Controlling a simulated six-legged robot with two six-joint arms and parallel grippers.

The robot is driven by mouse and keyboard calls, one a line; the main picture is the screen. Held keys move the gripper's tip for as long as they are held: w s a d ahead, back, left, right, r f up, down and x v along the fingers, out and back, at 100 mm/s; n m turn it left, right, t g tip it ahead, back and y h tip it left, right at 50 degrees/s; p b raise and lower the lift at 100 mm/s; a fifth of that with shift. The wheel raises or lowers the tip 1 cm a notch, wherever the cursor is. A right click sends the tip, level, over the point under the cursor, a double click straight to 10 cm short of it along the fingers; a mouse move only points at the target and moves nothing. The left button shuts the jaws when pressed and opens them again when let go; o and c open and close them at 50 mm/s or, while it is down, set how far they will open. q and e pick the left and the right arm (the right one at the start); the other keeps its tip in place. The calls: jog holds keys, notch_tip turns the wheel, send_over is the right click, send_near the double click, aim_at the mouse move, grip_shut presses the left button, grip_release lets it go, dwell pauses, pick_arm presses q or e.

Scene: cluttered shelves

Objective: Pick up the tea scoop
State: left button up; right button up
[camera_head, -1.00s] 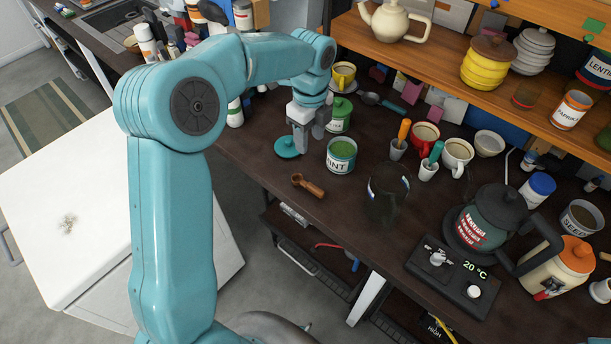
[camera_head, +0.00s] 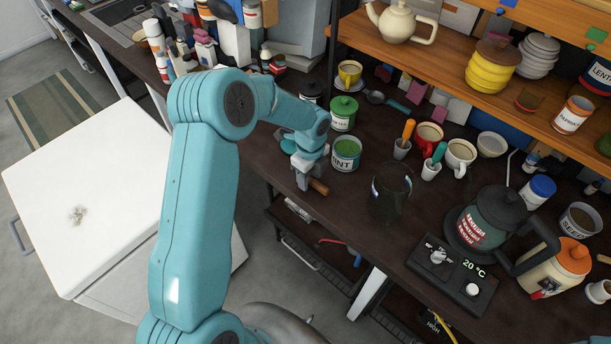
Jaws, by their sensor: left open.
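The tea scoop is mostly hidden under my left gripper; only the end of its brown wooden handle (camera_head: 319,187) shows, just right of the fingers. It lies on the dark counter near the front edge. My left gripper (camera_head: 302,184) is open and points down over the scoop. I cannot tell whether the fingers touch it. My right gripper is not in view.
An open green mint tin (camera_head: 345,153) stands just behind the gripper, and its teal lid (camera_head: 289,143) lies partly hidden behind the arm. A dark glass jar (camera_head: 390,192) stands to the right. A green lidded tin (camera_head: 343,112) is farther back.

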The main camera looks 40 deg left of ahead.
pick_arm(q)
jog(key=shift+s+f, duration=0.15)
jog(key=shift+s, duration=0.05)
jog(key=shift+w, duration=0.2)
grip_shut()
jog(key=shift+s, duration=0.15)
jog(key=shift+r, duration=0.3)
notch_tip(320, 180, up, 20)
jog(key=b, duration=0.1)
jog(key=shift+f+b, duration=0.25)
jog(key=shift+b, duration=0.05)
